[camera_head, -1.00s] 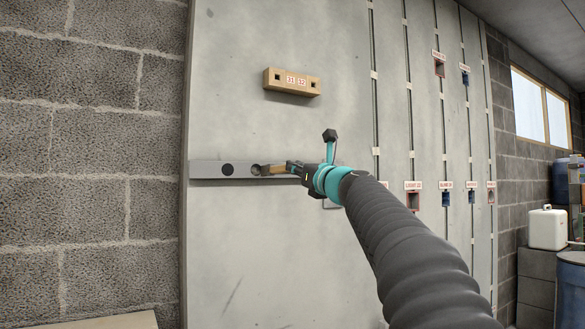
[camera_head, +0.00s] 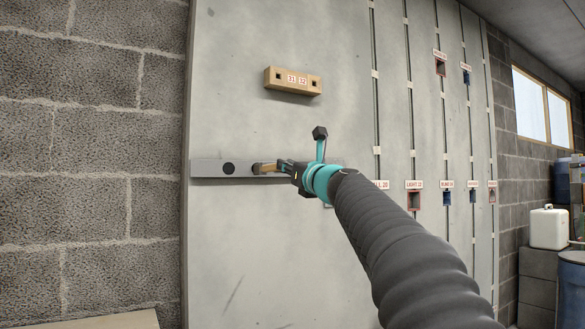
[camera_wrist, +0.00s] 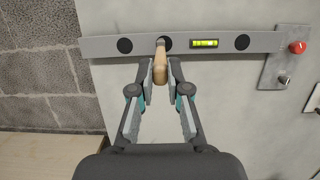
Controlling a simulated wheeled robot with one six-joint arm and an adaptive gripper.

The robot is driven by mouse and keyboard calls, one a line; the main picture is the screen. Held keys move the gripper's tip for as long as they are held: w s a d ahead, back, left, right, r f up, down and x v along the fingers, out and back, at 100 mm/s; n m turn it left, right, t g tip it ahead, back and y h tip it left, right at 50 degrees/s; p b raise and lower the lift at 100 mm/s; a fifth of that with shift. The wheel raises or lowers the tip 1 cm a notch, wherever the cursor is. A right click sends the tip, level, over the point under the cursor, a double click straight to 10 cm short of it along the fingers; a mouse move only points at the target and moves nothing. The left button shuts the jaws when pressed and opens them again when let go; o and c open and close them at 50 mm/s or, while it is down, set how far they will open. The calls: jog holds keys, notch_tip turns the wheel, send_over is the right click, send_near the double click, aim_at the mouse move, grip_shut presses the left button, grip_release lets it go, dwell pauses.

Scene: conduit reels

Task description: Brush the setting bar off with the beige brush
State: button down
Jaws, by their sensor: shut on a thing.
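The setting bar (camera_head: 207,168) is a long grey bar fixed level across the pale wall panel. In the wrist view the bar (camera_wrist: 100,45) has dark round holes and a yellow-green level vial (camera_wrist: 204,43). My gripper (camera_wrist: 160,70) is shut on the beige brush (camera_wrist: 160,62), whose tip is at the bar over a hole left of the vial. Whether the tip touches the bar cannot be told. In the head view my gripper (camera_head: 282,167) and the brush (camera_head: 265,169) come in from the right. The bar's right part is behind my arm.
A tan numbered block (camera_head: 292,81) is on the panel above the bar. A metal plate (camera_wrist: 285,62) with a red knob (camera_wrist: 298,47) is at the bar's right end. Grey block wall (camera_head: 90,160) lies left. Vertical conduits with labelled boxes (camera_head: 414,199) run at right.

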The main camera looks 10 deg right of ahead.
jog(key=d, duration=0.1)
jog(key=w+d, duration=0.1)
jog(key=d, duration=0.1)
jog(key=shift+d, duration=0.15)
dwell(1.0)
jog(key=shift+s, duration=0.1)
jog(key=s+d+b, duration=0.2)
jog(key=s, duration=0.6)
jog(key=shift+s+d, duration=0.25)
jog(key=shift+d, duration=0.1)
jog(key=shift+s, duration=0.1)
dwell(0.9)
